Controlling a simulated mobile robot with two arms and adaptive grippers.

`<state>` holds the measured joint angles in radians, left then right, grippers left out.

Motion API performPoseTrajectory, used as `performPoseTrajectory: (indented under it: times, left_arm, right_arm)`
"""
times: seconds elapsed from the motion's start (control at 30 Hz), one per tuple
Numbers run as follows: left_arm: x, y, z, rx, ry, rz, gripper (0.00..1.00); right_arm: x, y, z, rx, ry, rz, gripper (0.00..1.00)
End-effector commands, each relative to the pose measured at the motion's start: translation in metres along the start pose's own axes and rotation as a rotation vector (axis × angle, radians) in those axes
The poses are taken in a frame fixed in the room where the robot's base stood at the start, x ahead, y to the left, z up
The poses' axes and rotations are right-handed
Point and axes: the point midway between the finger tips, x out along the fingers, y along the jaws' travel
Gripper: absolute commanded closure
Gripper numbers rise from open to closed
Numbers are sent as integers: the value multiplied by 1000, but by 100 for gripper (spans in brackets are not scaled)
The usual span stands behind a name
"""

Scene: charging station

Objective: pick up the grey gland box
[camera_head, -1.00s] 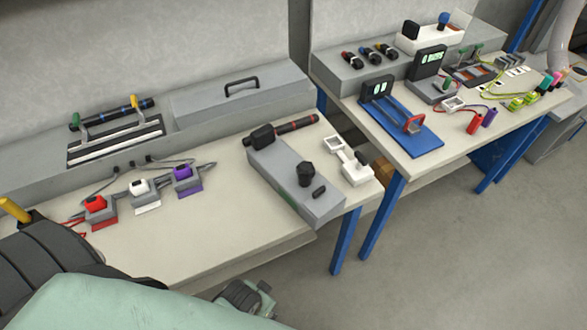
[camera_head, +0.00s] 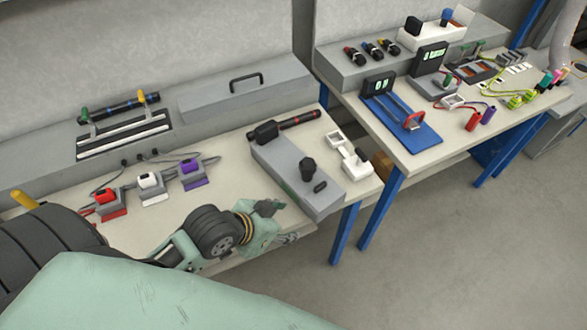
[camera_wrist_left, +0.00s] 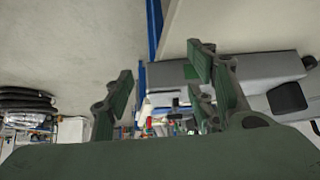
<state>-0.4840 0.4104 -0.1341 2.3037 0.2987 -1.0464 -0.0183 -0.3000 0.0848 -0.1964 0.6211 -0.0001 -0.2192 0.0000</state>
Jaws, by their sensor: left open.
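The long grey box (camera_head: 298,178) with black fittings on top best fits the gland box. It lies on the near table (camera_head: 235,155), toward its right end. My left gripper (camera_head: 268,208) is at the table's front edge, left of the box, apparently apart from it and empty. In the left wrist view, my left gripper (camera_wrist_left: 163,72) has its fingers spread wide. A grey box (camera_wrist_left: 270,72) shows behind the right-hand finger there, which hides part of it. My right gripper is not in view.
Small grey blocks with red (camera_head: 106,198), white (camera_head: 150,182) and purple (camera_head: 192,170) tops stand left of the box. A white fixture (camera_head: 352,165) stands close on its right.

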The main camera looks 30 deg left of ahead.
Motion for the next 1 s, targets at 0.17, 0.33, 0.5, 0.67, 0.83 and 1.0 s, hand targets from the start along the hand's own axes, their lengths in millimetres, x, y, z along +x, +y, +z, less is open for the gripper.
performPoseTrajectory:
  times: [0.17,0.33,0.5,0.67,0.83,1.0]
  left_arm:
    - [12,-25,-37,45,173,44,49]
    - [11,-56,-75,53,336,66,49]
    - [7,-74,-95,45,419,68,49]
    - [16,-75,-104,39,434,68,49]
    - [30,-74,-111,40,434,69,49]
    - [49,-72,-123,40,433,69,49]
  right_arm:
    - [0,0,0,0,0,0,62]
    - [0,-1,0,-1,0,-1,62]
    - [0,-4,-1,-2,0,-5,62]
    - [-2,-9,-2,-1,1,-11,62]
    - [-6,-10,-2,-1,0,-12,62]
    - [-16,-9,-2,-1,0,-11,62]
